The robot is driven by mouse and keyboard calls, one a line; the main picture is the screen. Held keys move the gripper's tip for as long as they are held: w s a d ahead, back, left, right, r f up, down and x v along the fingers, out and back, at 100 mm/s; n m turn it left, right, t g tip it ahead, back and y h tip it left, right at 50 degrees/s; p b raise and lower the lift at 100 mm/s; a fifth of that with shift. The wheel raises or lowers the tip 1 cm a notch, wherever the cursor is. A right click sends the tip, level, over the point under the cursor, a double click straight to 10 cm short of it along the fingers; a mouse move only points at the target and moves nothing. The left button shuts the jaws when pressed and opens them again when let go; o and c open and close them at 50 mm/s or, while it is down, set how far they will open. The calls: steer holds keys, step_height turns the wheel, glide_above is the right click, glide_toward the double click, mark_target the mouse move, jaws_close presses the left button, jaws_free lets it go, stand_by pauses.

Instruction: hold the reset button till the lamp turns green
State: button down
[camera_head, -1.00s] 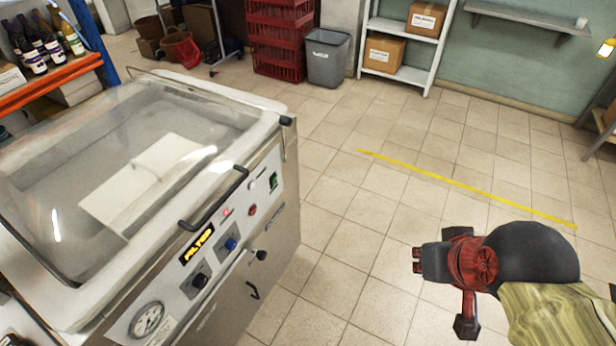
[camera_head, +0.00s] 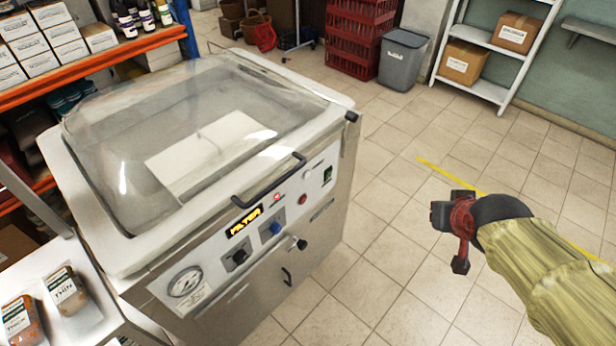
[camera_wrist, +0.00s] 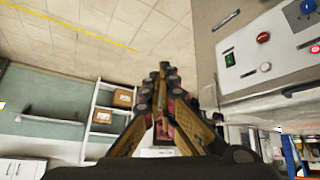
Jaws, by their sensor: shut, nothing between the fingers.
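The vacuum machine (camera_head: 330,235) stands left of my gripper, with its controls on the front panel. A small lamp (camera_head: 277,197) on it glows red, and an amber display (camera_head: 245,221) reads "FILTER". A blue button (camera_head: 276,228) sits below the lamp and a red button (camera_head: 303,199) to its right. The labels are too small to tell which is the reset button. My gripper (camera_head: 440,215) is shut and empty, apart from the panel, to its right over the floor. In the wrist view, my gripper (camera_wrist: 163,80) is left of the panel's red button (camera_wrist: 263,37) and blue button (camera_wrist: 306,6).
The panel also has a black knob (camera_head: 238,258), a green switch (camera_head: 327,175) and a gauge (camera_head: 185,282). A black handle (camera_head: 270,182) juts from the clear lid. Orange-edged shelving (camera_head: 100,66) stands left. A grey bin (camera_head: 403,60) and red crates (camera_head: 360,40) stand behind. The floor between is clear.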

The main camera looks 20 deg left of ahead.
mark_target(307, 175)
steer(key=w+a+f+n+y, duration=0.2)
steer(key=w+a+f, duration=0.2)
steer(key=a+f, duration=0.5)
steer(key=w+a+f+n+y, duration=0.2)
steer(key=w+a+f, duration=0.3)
steer(key=a, duration=1)
step_height(307, 175, down, 4)
steer(key=shift+r+n+t+y+b, duration=0.15)
steer(key=shift+n+t+y+b, duration=0.25)
steer(key=shift+y, duration=0.3)
steer(key=w+a+b, duration=0.3)
steer(key=a+b, duration=0.1)
steer(key=a, duration=0.4)
steer(key=shift+w, duration=0.15)
steer(key=shift+a, duration=0.1)
steer(key=shift+w+a+b, duration=0.15)
steer(key=shift+a+b, duration=0.15)
steer(key=shift+b, duration=0.05)
